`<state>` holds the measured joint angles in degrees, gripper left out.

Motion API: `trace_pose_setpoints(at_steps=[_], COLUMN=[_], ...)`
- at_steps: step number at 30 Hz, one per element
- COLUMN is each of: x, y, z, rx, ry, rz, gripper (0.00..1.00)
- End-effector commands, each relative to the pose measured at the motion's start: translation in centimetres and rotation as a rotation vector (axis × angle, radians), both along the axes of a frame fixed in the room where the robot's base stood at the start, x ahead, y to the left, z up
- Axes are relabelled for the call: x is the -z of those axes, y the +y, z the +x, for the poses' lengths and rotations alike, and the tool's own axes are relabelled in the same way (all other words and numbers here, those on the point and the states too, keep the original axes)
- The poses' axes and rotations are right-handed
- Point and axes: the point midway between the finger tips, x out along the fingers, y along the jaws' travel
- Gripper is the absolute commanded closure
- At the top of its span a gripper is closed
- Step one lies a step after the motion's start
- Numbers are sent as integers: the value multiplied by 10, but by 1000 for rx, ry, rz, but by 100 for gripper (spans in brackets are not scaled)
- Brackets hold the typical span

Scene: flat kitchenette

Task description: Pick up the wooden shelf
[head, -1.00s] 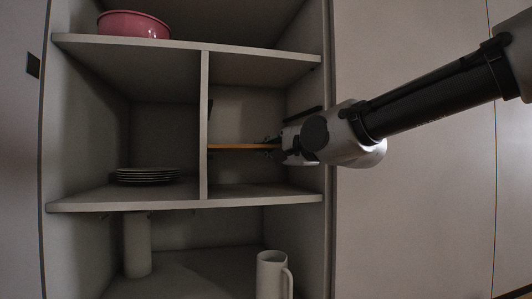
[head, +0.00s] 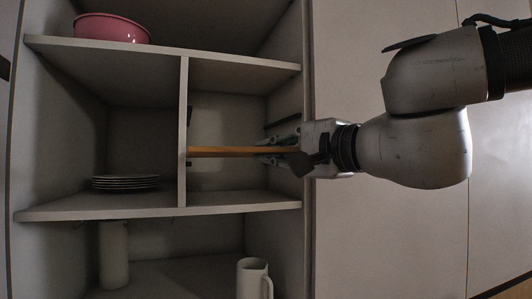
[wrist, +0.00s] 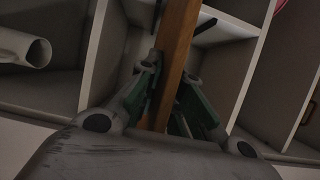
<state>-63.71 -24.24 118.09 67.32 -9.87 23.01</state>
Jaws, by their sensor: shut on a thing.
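The wooden shelf (head: 222,152) is a thin, flat brown board seen edge-on in the right-hand middle compartment of the cabinet. Its left end is close to the upright divider; I cannot tell whether they touch. My gripper (head: 272,150) reaches in from the right and is shut on the board's right part. In the wrist view the board (wrist: 175,45) runs between the two green-padded fingers (wrist: 168,95). The fingers hide part of the board.
The cabinet's upright divider (head: 183,130) stands left of the board. A stack of plates (head: 125,182) lies in the left compartment. A pink bowl (head: 112,28) is on the top shelf. A white mug (head: 253,278) and a pale cylinder (head: 114,255) are below.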

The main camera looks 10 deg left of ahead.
Motion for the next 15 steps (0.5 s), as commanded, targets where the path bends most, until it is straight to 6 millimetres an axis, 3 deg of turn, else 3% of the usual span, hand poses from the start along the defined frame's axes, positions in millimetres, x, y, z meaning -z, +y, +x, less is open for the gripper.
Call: trace_pose_setpoints(at_steps=[15], x=[-3], y=[-43], z=[-71], rx=[-4], ry=[-3], rz=[5], gripper=[100])
